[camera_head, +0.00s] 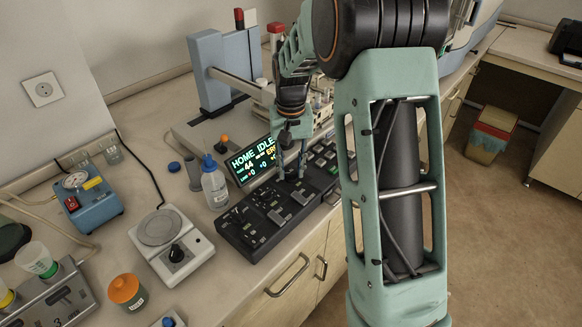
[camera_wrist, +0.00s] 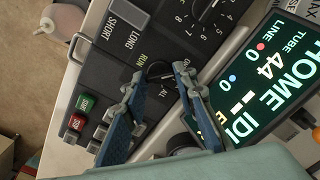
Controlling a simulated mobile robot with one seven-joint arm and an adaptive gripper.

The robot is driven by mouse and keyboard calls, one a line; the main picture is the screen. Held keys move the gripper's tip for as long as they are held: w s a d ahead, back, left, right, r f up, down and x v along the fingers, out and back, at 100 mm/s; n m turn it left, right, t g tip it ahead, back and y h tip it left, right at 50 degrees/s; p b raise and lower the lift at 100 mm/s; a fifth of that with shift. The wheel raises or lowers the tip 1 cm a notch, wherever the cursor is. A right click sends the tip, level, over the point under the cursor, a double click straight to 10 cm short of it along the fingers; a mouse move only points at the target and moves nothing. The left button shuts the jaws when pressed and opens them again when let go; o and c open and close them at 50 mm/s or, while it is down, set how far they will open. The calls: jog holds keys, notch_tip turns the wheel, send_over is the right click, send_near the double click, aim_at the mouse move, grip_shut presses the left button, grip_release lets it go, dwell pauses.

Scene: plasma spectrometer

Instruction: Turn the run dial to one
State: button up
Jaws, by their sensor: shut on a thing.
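The black control panel (camera_head: 248,232) lies on the bench under my gripper (camera_head: 292,174). In the wrist view my gripper (camera_wrist: 163,82) points down at the panel, its two blue fingers on either side of a small dark dial (camera_wrist: 160,72). The word RUN is printed beside this dial. The fingers are shut on the dial, though their tips partly hide it and I cannot read its setting. The lit display (camera_head: 254,160) stands behind the panel and reads HOME IDLE, 44; it also shows in the wrist view (camera_wrist: 265,65).
A white-and-blue bottle (camera_head: 214,185) stands just left of the panel. A hotplate (camera_head: 170,245), an orange-capped jar (camera_head: 127,292) and a blue gauge box (camera_head: 88,197) are farther left. Red and green buttons (camera_wrist: 80,112) and a numbered dial (camera_wrist: 205,20) are nearby on the panel.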

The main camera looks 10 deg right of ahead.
dwell(0.4)
jog(key=shift+w, duration=0.1)
jog(key=o, duration=0.9)
jog(key=shift+c, duration=0.2)
notch_tip(320, 180, up, 12)
